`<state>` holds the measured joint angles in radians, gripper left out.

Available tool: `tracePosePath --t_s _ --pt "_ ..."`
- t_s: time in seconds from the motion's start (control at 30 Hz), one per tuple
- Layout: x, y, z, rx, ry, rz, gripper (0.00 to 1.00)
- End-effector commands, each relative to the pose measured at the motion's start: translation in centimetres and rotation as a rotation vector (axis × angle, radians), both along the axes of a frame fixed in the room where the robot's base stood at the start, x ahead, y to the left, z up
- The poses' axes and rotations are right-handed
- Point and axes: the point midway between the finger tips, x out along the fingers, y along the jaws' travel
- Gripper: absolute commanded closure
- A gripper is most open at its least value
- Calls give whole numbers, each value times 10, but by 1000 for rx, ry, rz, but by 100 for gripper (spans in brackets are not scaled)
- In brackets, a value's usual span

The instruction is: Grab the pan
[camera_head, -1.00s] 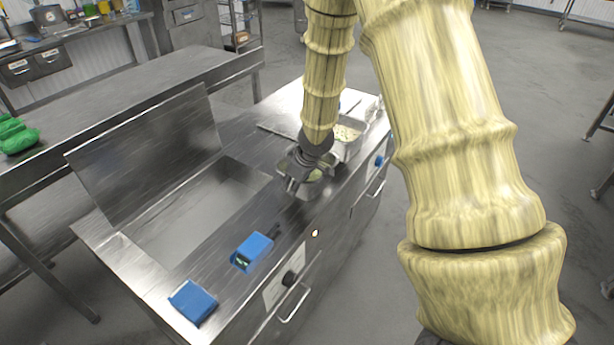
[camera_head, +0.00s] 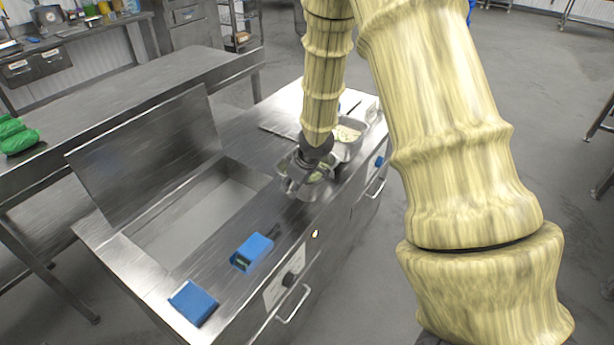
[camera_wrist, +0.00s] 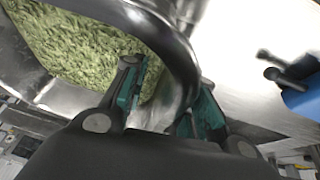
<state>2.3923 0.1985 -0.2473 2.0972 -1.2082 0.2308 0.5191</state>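A steel pan (camera_head: 318,191) sits on the steel counter below my gripper in the head view. In the wrist view the pan (camera_wrist: 45,95) holds green-flecked rice (camera_wrist: 80,45). My gripper (camera_wrist: 168,88) points at the pan's edge, with its two teal-padded fingers apart. A curved, shiny metal part of the pan passes between the fingers. Whether either pad touches it I cannot tell. In the head view my gripper (camera_head: 297,176) is over the pan's left side, and its fingers are hard to make out.
A second pan (camera_head: 355,143) with pale food stands just behind. A blue box (camera_head: 252,251) and a blue block (camera_head: 193,302) lie on the counter's front part. An open basin (camera_head: 195,220) is to the left. A blue object (camera_wrist: 300,97) shows right in the wrist view.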

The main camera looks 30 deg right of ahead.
Motion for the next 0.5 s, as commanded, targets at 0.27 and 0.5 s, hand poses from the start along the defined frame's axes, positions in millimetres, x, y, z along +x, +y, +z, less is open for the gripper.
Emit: tracePosePath --t_s 0.27,0.5 --pt "0 0 0 0 0 0 100" --pt "0 0 0 1 0 0 100"
